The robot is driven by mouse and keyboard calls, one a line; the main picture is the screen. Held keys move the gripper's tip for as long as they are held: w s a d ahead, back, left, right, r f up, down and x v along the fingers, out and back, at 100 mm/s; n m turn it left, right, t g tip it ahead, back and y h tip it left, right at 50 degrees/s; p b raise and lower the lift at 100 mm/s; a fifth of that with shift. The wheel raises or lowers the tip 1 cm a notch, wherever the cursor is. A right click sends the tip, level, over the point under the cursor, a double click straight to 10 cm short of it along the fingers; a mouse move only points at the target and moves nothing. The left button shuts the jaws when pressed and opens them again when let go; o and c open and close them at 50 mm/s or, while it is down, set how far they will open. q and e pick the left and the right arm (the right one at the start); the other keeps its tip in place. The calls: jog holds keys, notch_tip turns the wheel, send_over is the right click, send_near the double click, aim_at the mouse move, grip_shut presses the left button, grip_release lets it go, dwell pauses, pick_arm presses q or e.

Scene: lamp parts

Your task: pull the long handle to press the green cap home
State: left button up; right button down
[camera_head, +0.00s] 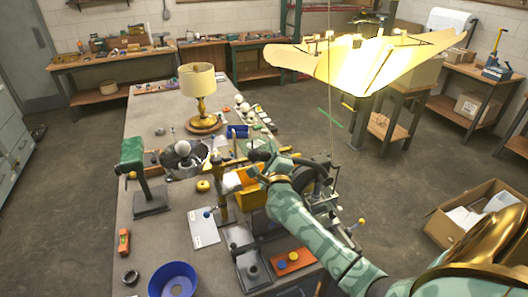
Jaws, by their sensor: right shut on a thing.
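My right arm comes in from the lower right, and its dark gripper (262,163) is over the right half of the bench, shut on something. What it grips is mostly hidden by the fingers; it looks like part of the long handle, but I cannot make out its full length. Just below and left of it stands a yellow upright (222,203) beside an orange-yellow box shape (250,190). I cannot pick out the green cap for certain; the area behind the gripper is crowded and partly covered. My left gripper is not in view.
A green-headed stand (131,153) is on the bench's left edge. A brass lamp (200,80) stands at the back. A blue bowl (173,265), an orange tray (305,258) and white paper (203,229) lie in front.

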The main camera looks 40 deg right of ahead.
jog(key=shift+d+r, duration=0.3)
jog(key=shift+r, duration=0.45)
jog(key=c, duration=1.1)
grip_release()
jog(key=shift+d, duration=0.1)
jog(key=shift+c, duration=0.2)
jog(key=shift+f, duration=0.25)
jog(key=shift+s, duration=0.1)
jog(key=b+v, duration=0.1)
jog(key=v, duration=1.5)
jog(key=shift+a, duration=0.2)
